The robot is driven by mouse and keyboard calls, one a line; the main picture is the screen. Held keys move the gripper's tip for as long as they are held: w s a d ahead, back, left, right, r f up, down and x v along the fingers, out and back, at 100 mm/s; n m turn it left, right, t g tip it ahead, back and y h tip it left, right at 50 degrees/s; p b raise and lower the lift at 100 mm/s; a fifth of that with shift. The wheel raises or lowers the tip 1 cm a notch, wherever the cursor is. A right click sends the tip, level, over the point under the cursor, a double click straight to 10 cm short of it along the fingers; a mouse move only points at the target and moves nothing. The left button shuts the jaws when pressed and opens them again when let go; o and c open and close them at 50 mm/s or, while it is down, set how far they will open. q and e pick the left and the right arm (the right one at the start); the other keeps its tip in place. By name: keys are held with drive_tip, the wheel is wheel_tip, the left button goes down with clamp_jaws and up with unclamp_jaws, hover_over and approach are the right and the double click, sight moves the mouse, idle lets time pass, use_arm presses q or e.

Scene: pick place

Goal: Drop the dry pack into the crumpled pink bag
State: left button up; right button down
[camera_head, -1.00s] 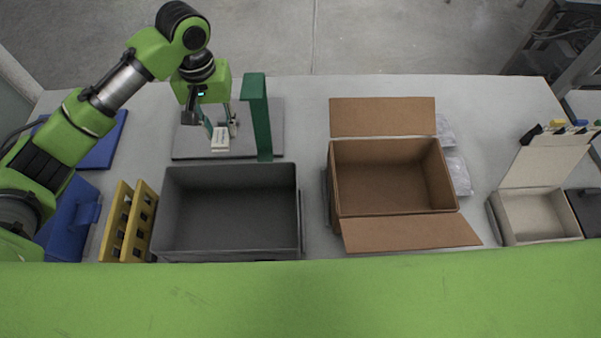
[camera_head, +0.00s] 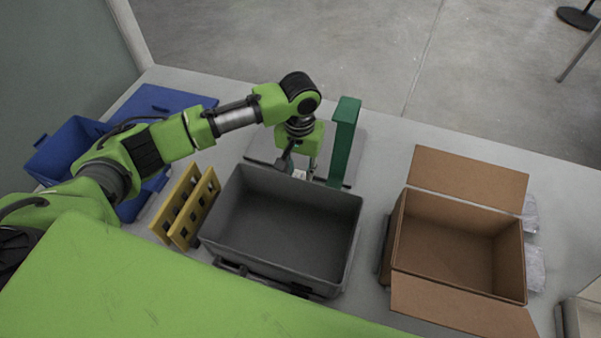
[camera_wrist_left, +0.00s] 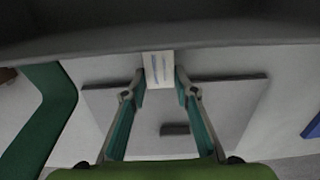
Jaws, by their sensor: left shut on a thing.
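My left gripper (camera_head: 298,165) is just behind the far rim of the grey bin. It is shut on a small white pack (camera_wrist_left: 159,68) with blue print, which shows between the fingertips in the left wrist view (camera_wrist_left: 159,80). In the head view only a bit of the pack (camera_head: 299,174) shows above the bin rim. No crumpled pink bag is in view. My right gripper is not in view.
An open grey bin (camera_head: 350,225) stands close in front of the gripper. A green post (camera_head: 344,140) on a grey plate (camera_head: 358,158) is just right of it. A cardboard box (camera_head: 400,245), clear plastic bags (camera_head: 535,268), yellow racks (camera_head: 180,205) and blue bins (camera_head: 65,150) stand around.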

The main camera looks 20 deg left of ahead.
use_arm(q)
drive_tip(key=shift+f, duration=0.75)
drive_tip(key=shift+f, duration=0.15)
drive_tip(key=o, duration=0.7)
drive_tip(key=shift+o, duration=0.2)
